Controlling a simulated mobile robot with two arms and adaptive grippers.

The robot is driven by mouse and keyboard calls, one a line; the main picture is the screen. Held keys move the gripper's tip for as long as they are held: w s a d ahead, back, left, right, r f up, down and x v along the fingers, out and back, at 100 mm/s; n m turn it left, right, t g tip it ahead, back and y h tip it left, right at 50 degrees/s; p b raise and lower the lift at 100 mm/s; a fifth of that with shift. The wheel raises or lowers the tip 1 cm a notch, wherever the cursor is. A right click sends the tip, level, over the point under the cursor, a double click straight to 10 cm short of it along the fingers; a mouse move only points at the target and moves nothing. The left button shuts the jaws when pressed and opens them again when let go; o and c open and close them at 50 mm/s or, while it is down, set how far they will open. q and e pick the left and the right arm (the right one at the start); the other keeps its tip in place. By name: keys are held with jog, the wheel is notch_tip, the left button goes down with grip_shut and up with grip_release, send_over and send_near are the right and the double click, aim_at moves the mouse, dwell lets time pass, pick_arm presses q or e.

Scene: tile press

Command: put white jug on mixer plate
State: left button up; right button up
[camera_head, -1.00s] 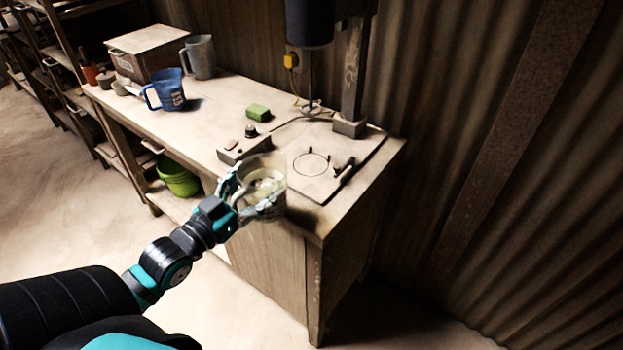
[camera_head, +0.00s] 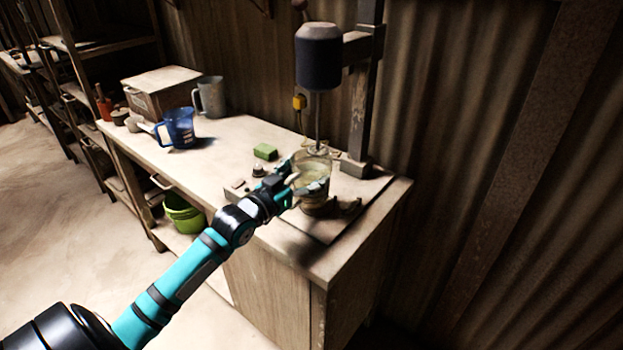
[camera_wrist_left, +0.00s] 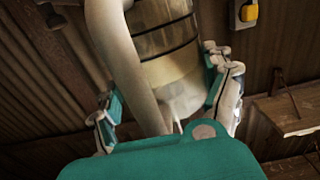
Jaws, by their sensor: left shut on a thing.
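The white jug (camera_head: 311,170) is pale and see-through, with some light contents in it. My left gripper (camera_head: 306,189) is shut on it, and the fingers show on both sides of the jug (camera_wrist_left: 165,72) in the left wrist view. The jug looks upright, over the mixer plate (camera_head: 322,232) and below the mixer head (camera_head: 319,55). I cannot tell whether its base touches the plate. The plate's drawn circle is hidden behind the jug and gripper. My right gripper is not in view.
The stirrer shaft (camera_head: 318,115) hangs down close to the jug's rim. The mixer post (camera_head: 360,110) stands behind. A green block (camera_head: 265,151) lies to the left. A blue jug (camera_head: 180,128), grey jug (camera_head: 210,97) and wooden box (camera_head: 160,90) stand further along the bench.

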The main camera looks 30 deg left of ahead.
pick_arm(q)
jog(key=shift+w+d+r, duration=0.1)
jog(key=shift+w+r, duration=0.05)
jog(key=shift+w, duration=1.1)
jog(key=shift+f, duration=1.8)
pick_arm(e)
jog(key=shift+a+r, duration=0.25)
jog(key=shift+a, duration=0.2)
pick_arm(q)
jog(key=o, duration=1.6)
jog(key=shift+f, duration=0.15)
jog(key=shift+c, duration=0.2)
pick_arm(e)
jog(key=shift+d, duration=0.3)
pick_arm(q)
jog(key=shift+s, duration=0.25)
